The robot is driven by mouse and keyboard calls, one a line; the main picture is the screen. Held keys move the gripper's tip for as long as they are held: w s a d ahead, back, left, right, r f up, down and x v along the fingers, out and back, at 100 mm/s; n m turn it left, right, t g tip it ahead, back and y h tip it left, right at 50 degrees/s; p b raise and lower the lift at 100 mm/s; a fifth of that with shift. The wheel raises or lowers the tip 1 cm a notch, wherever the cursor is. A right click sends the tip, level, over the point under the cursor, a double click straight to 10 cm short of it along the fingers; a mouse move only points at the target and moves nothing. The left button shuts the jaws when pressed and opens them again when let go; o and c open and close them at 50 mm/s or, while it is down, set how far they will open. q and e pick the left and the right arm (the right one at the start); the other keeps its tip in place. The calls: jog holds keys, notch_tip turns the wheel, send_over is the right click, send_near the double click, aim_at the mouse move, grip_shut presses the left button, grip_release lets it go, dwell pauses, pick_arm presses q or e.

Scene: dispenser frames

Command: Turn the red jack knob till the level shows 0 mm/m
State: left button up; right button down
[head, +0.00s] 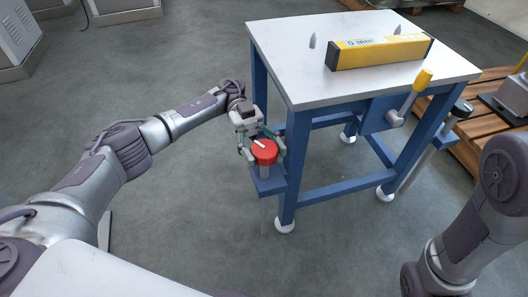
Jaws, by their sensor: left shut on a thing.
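The red jack knob (264,154), with a white mark on top, sits on a blue bracket at the table's near left leg. My left gripper (262,147) reaches it from behind and is shut on it, with fingers at its sides. The yellow and black level (380,52) lies on the white tabletop (300,78). Its display seems to read "0 mm", but the first digit is small and I cannot be sure of it. My right gripper is out of view; only part of my right arm shows at the lower right.
A yellow-handled crank (416,94) and a black knob (462,109) are on the table's right side. Two small grey cones stand on the tabletop. A wooden pallet (470,135) lies at the right. Grey cabinets stand at the far left. The floor before the table is clear.

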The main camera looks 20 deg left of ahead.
pick_arm(q)
jog(key=shift+f, duration=0.2)
jog(key=o, duration=0.9)
jog(key=shift+d, duration=0.1)
jog(key=shift+r, duration=0.1)
jog(key=shift+r, duration=0.3)
notch_tip(320, 180, up, 9)
jog(key=shift+r, duration=0.2)
